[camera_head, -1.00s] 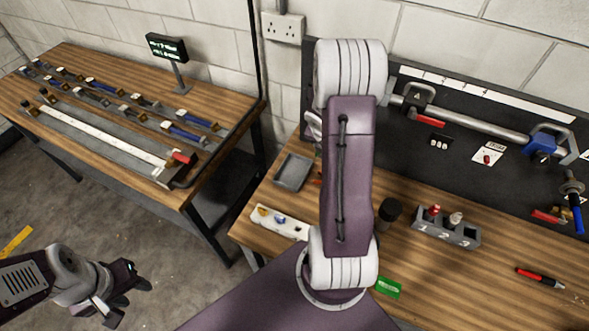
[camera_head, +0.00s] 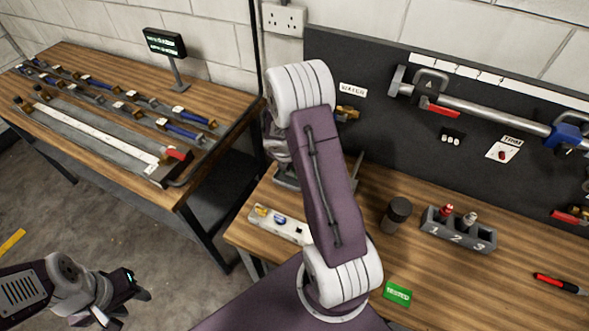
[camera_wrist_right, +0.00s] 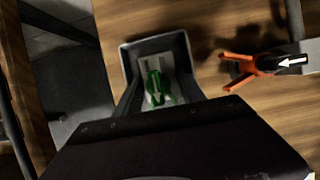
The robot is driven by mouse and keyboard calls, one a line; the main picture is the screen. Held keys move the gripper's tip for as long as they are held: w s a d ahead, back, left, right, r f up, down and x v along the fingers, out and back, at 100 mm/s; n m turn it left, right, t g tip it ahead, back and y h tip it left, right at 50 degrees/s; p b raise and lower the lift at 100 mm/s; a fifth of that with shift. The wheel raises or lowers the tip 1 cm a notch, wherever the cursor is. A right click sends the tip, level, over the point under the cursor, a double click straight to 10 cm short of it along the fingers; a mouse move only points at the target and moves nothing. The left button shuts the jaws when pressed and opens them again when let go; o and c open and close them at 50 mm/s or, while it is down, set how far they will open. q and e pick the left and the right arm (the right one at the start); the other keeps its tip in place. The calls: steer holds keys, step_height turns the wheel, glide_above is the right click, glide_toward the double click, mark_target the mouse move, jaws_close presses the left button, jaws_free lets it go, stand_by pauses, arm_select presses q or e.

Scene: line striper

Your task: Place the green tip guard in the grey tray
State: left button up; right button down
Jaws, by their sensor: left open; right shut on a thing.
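The green tip guard (camera_wrist_right: 158,88) shows in the right wrist view between the fingers of my right gripper (camera_wrist_right: 160,92), which is shut on it. Behind it in that view is the grey tray (camera_wrist_right: 152,40), so the guard appears over the tray's inside. I cannot tell how high above the tray floor it is. My left gripper (camera_head: 128,298) is open and empty over the floor at lower left.
Another bench (camera_head: 130,185) stands at left.

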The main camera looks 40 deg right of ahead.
steer(key=shift+r, duration=0.1)
steer(key=shift+f, duration=0.2)
steer(key=c, duration=1)
jaws_free()
steer(key=shift+o, duration=0.2)
steer(key=shift+r, duration=0.45)
steer(key=p+v, duration=0.5)
steer(key=v, duration=0.7)
steer(key=s+a+m+y, duration=0.2)
steer(key=s+a+m, duration=0.4)
steer(key=m, duration=0.6)
steer(key=s+a+r+m+y, duration=0.1)
steer(key=s+a+m+y, duration=0.1)
steer(key=s+a+m, duration=0.4)
steer(key=a+m, duration=0.2)
steer(key=m, duration=0.3)
steer(key=shift+a+m+g+b, duration=0.3)
steer(key=shift+a+m+g, duration=0.1)
